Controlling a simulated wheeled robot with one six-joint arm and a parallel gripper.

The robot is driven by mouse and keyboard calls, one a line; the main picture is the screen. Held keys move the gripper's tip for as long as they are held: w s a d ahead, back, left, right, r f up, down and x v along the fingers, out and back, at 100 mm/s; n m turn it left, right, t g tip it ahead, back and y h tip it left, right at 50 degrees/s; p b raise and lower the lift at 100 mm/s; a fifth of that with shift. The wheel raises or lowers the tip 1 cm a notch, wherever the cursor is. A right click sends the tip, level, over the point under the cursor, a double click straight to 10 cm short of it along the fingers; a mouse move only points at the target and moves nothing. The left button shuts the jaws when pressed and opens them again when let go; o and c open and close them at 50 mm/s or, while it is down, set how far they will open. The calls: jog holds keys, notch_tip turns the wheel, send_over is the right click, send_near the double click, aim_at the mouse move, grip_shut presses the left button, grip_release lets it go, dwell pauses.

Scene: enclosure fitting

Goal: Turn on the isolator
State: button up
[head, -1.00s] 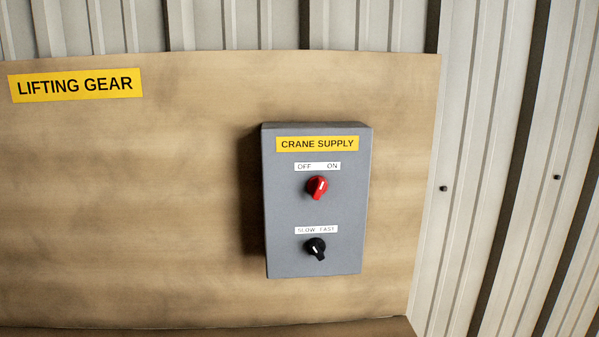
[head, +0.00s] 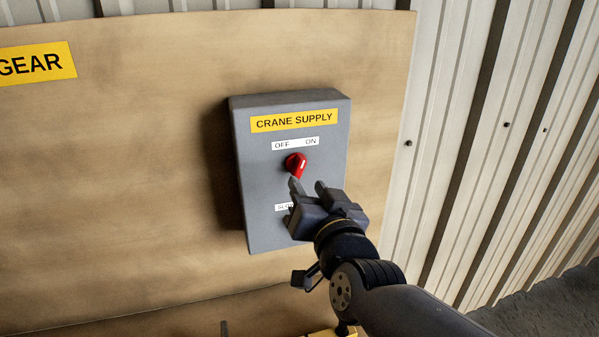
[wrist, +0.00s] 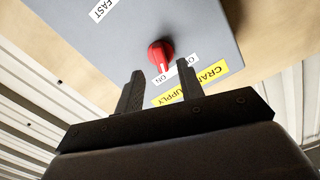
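The isolator's red knob (head: 296,163) is on the front of a grey box (head: 258,215), below the OFF and ON label (head: 295,143). My gripper (head: 308,186) is in front of the box, just below and right of the knob in the head view. In the wrist view the red knob (wrist: 160,55) shows beyond the gap between my two fingers (wrist: 160,92), which are apart and empty. My gripper hides the lower black knob and most of its label in the head view.
The box carries a yellow CRANE SUPPLY label (head: 294,121) and is mounted on a wooden board (head: 130,160). Ribbed metal cladding (head: 470,150) is to the right. Part of a LIFTING GEAR sign (head: 38,65) shows at the left.

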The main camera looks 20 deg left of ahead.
aim_at(300, 172)
jog(key=shift+p+x, duration=0.45)
jog(key=shift+x, duration=2.45)
jog(key=shift+d, duration=0.1)
jog(key=shift+c, duration=0.6)
grip_shut()
